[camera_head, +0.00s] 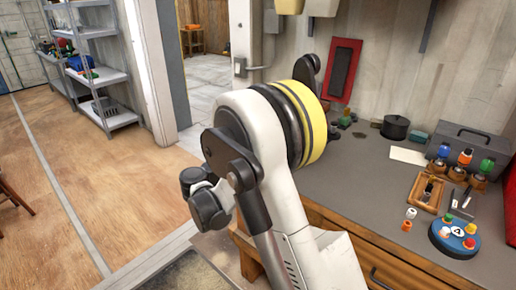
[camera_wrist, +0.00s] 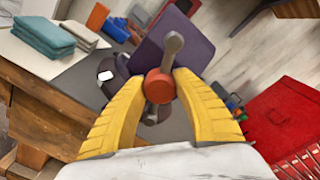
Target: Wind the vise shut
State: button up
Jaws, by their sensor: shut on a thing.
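In the wrist view, the vise (camera_wrist: 187,42) is a dark purple-grey block at the edge of a grey bench top. A grey crank handle (camera_wrist: 173,44) stands in front of it and ends in an orange-red round knob (camera_wrist: 159,88). My gripper (camera_wrist: 160,80) has its two yellow fingers shut on the knob, one on each side. The handle's arm points up and slightly right from the knob in this view. In the head view, my arm covers this area, and I cannot make out the vise or my fingers there.
The bench top (camera_head: 348,188) carries a black pot (camera_head: 395,127), a grey toolbox (camera_head: 470,142), a wooden tray (camera_head: 428,193) and a round blue button box (camera_head: 454,237). In the wrist view, folded cloths (camera_wrist: 44,36) lie upper left and a red cabinet (camera_wrist: 283,118) stands right.

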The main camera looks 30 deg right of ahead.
jog(key=shift+a, duration=0.1)
jog(key=o, duration=1.2)
jog(key=shift+o, duration=0.2)
jog(key=v, duration=1.2)
